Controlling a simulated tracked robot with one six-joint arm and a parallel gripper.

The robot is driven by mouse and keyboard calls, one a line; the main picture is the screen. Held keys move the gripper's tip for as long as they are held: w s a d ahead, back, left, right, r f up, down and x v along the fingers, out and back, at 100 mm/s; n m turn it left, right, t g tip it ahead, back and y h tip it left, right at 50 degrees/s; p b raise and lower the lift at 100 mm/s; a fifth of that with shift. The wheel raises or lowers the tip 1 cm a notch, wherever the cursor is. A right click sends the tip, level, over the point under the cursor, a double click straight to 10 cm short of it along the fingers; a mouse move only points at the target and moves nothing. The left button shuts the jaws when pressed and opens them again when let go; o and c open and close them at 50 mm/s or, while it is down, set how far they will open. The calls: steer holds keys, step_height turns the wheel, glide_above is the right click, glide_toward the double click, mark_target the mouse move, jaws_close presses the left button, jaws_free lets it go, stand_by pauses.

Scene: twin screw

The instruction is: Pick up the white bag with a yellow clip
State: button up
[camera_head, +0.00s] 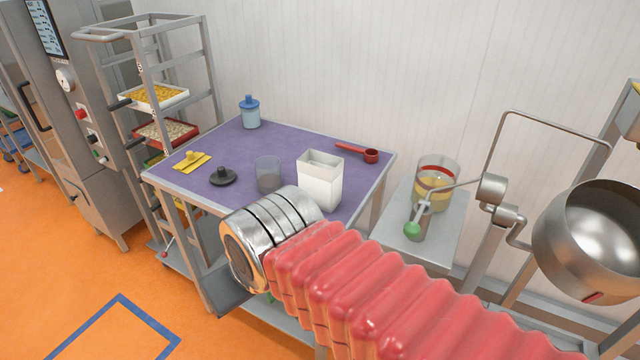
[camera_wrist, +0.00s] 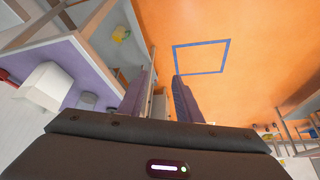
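A white bag (camera_head: 320,183) stands upright and open-topped on the purple tabletop, near its front right. The same bag seems to show as a white block (camera_wrist: 47,84) at the left of the wrist view. A yellow clip-like piece (camera_head: 192,161) lies apart from it at the table's left; no yellow shows on the bag. My gripper (camera_wrist: 163,75) is open and empty, its two fingers apart with orange floor between them. It is off the table's front edge, left of the bag in the head view, where my silver wrist hides most of it.
The purple table (camera_head: 225,150) also holds a blue-lidded bottle (camera_head: 250,112), a black lid (camera_head: 223,177), a clear cup (camera_head: 268,174) close to the bag, and a red scoop (camera_head: 358,152). A tray rack (camera_head: 160,95) stands left, a steel bowl (camera_head: 600,240) right.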

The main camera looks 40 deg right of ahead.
steer(key=shift+o, duration=0.6)
steer(key=shift+o, duration=0.8)
steer(key=shift+w, duration=0.1)
steer(key=o, duration=0.3)
steer(key=shift+w+d+m, duration=0.3)
steer(key=shift+d+m, duration=0.15)
steer(key=shift+m, duration=0.35)
steer(key=o, duration=0.6)
steer(key=w+d+m+g+y, duration=0.1)
steer(key=w+d+m+y, duration=0.2)
steer(key=m, duration=0.6)
steer(key=w+d, duration=0.2)
steer(key=w, duration=0.1)
steer(key=shift+d+g, duration=0.15)
steer(key=shift+g, duration=0.15)
steer(key=w+d+m+t+y, duration=0.2)
steer(key=w+d+m, duration=0.4)
steer(key=d+m, duration=0.35)
steer(key=s+d+m+t, duration=0.1)
steer(key=d+m+t, duration=0.6)
steer(key=d, duration=1.9)
steer(key=m, duration=0.5)
steer(key=shift+d+r, duration=0.15)
steer(key=shift+r, duration=0.05)
